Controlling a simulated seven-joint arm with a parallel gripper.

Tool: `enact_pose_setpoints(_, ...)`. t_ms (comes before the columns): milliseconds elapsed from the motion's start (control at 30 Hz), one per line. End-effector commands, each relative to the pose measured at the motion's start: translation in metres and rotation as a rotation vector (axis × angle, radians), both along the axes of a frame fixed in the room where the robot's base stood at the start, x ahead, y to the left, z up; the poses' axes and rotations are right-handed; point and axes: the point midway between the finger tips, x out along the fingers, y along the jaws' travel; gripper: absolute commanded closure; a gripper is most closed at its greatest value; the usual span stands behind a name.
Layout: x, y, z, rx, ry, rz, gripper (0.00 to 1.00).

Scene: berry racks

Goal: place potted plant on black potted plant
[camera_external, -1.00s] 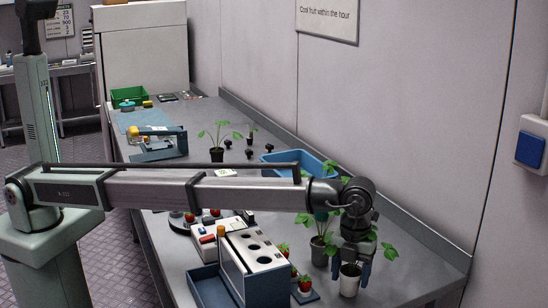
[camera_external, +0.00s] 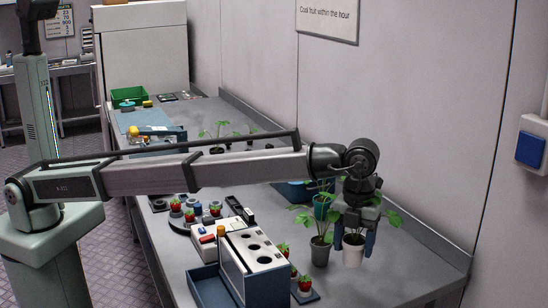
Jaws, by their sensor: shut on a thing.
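A blue-sided rack with holes (camera_external: 255,262) and strawberries (camera_external: 304,283) are nearer the front. The bench's right end is clear.

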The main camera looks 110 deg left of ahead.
Motion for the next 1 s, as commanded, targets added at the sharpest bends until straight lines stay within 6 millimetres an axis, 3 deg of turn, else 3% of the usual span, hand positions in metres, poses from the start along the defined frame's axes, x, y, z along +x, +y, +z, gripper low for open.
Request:
enact_pose_setpoints(233, 0.0, 0.004, 0.015, 0.0, 0.0, 0.004, 0.7)
enact_pose_setpoints(367, -0.001, 0.028, 0.015, 0.0, 0.0, 0.028, 0.7)
enact_pose_setpoints(467, -0.003, 0.061, 0.015, 0.0, 0.0, 0.062, 0.7)
enact_pose_setpoints(667, -0.014, 0.147, 0.023, 0.0, 0.0, 0.148, 0.7)
enact_pose_setpoints(1000, -0.057, 0.289, 0.039, 0.0, 0.0, 0.299, 0.7)
